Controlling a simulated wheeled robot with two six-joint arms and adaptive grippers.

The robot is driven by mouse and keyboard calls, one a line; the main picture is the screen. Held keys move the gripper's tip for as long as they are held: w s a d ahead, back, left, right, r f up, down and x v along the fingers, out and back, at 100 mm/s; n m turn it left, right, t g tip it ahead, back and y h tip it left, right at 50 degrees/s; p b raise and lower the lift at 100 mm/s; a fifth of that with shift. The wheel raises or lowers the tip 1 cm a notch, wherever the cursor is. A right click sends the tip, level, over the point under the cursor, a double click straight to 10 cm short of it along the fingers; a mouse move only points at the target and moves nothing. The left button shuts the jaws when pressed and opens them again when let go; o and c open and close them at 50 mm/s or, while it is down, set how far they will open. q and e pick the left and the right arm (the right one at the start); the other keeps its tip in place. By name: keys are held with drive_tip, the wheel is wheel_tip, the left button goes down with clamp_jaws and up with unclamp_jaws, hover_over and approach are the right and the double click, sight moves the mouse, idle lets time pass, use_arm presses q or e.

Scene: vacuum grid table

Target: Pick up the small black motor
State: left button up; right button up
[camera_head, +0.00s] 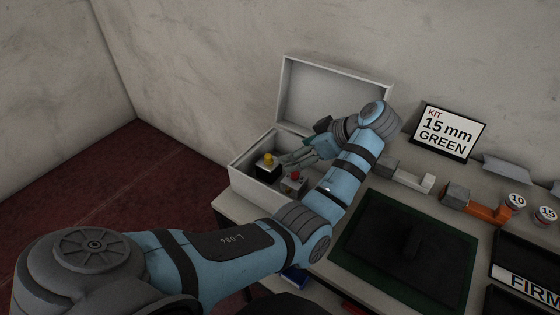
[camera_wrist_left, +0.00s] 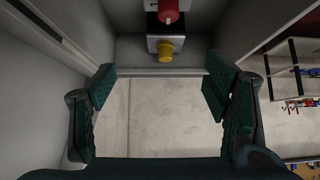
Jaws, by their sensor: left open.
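A small black block with a yellow cap (camera_head: 267,168) stands in the open white box (camera_head: 246,182); it may be the motor, but I cannot tell for sure. In the left wrist view the yellow cap (camera_wrist_left: 166,50) shows beyond the fingers, near the top. My left gripper (camera_head: 284,161) is over the box, close to the yellow cap. In the wrist view its fingers (camera_wrist_left: 160,100) are wide apart with nothing between them. My right gripper is not in view.
The box's raised lid (camera_head: 330,92) stands behind the gripper. A black mat with a green border (camera_head: 345,255) lies to the right. Grey and white blocks (camera_head: 405,176), an orange piece (camera_head: 482,207) and a kit sign (camera_head: 448,130) stand farther back.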

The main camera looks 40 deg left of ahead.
sight(273, 164)
use_arm(q)
drive_tip(key=x, duration=0.1)
drive_tip(key=b+x, duration=0.1)
drive_tip(key=x, duration=0.1)
drive_tip(key=s+b+x, duration=0.1)
drive_tip(key=shift+a+f, duration=0.25)
drive_tip(key=shift+f, duration=0.05)
drive_tip(key=x, duration=0.8)
drive_tip(key=shift+w+d+f, duration=0.15)
drive_tip(key=shift+a+f, duration=0.25)
drive_tip(key=shift+a, duration=0.1)
drive_tip(key=shift+r, duration=0.1)
clamp_jaws()
